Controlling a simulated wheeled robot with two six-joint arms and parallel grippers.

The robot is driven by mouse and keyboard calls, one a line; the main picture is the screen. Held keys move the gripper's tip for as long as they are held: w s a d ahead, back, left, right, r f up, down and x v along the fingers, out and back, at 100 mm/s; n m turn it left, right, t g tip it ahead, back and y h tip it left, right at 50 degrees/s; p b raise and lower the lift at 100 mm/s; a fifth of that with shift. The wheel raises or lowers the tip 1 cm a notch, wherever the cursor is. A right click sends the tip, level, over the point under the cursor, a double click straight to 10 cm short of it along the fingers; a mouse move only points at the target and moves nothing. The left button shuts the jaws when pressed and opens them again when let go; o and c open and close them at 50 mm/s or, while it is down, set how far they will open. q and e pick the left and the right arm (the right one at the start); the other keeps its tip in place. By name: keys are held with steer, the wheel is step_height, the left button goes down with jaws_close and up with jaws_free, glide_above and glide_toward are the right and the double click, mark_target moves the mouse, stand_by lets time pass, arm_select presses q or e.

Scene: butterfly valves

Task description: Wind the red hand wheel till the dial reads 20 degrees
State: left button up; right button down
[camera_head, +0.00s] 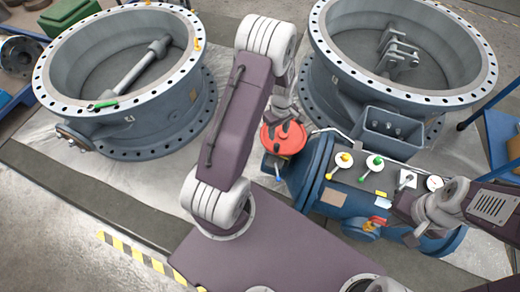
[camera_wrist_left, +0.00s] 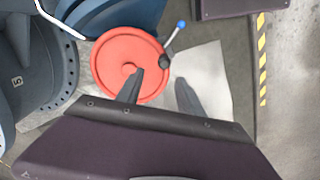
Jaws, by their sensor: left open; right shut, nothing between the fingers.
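The red hand wheel (camera_head: 290,142) is at the centre of the head view, partly covered by my left gripper (camera_head: 283,127). In the left wrist view the wheel (camera_wrist_left: 112,58) shows its face and hub. A thin grey handle with a blue knob (camera_wrist_left: 181,24) meets its right rim. My left gripper (camera_wrist_left: 160,78) is open, one finger over the wheel's face and the other beyond its rim; contact cannot be told. My right gripper (camera_head: 415,236) is shut and empty at the blue actuator's right end. A round white dial (camera_head: 434,183) is too small to read.
Yellow-black floor tape (camera_head: 130,252) runs at the lower left, where the floor is clear.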

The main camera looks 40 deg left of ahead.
mark_target(277, 144)
arm_select(q)
steer(key=shift+s+f, duration=0.35)
steer(key=shift+f, duration=0.25)
steer(key=shift+w, duration=0.1)
step_height(277, 144, down, 9)
steer(key=shift+r+b, duration=0.1)
steer(key=shift+b, duration=0.45)
jaws_close()
stand_by(0.6)
